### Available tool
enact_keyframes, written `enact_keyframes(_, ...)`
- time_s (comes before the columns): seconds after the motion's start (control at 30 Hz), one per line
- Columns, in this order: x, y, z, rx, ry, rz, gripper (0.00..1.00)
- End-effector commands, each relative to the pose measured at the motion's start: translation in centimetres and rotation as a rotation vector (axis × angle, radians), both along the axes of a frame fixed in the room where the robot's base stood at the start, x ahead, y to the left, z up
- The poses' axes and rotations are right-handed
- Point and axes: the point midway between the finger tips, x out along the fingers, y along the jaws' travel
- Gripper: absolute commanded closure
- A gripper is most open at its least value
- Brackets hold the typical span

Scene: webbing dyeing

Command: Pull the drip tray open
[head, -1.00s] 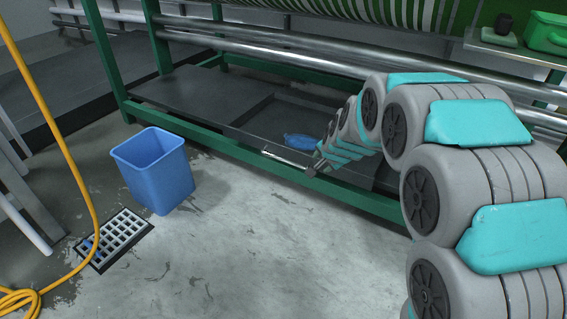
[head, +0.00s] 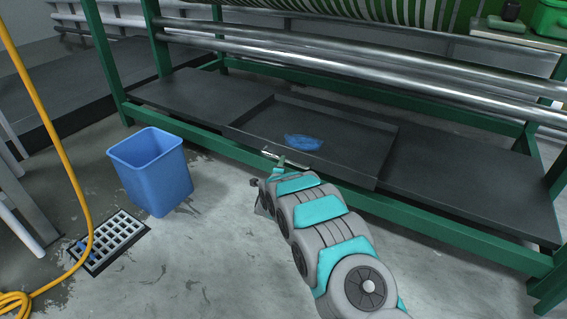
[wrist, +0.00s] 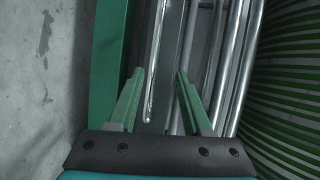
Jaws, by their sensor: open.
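The drip tray (head: 350,148) is a dark shallow tray under the green-framed machine, with a blue cloth-like thing (head: 303,142) lying in it. A pale bar handle (head: 298,164) is on its front edge. My gripper (head: 279,164) is at this handle in the head view; my arm hides part of the tray front. In the wrist view, my gripper (wrist: 160,73) has its two green fingers apart. A thin shiny bar (wrist: 152,75), which looks like the handle, shows between the fingers, with visible room on either side. I cannot tell its depth between them.
A blue bucket (head: 152,178) stands on the floor left of the tray, by a floor drain (head: 112,240) and a yellow hose (head: 78,170). A green beam (head: 440,232) runs along the machine's front. Metal rollers (head: 380,75) lie above the tray. The concrete in front is clear.

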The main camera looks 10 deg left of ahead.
Motion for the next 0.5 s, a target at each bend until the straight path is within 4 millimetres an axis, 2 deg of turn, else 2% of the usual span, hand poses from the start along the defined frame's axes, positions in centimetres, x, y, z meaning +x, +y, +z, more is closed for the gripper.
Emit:
enact_keyframes(0.1,0.0,0.4,-1.1,0.032,-0.031,-0.022,0.5)
enact_keyframes(0.27,0.3,0.5,-1.5,0.045,-0.042,-0.031,0.5)
enact_keyframes(0.5,2.4,0.6,-1.7,0.047,-0.043,-0.032,0.5)
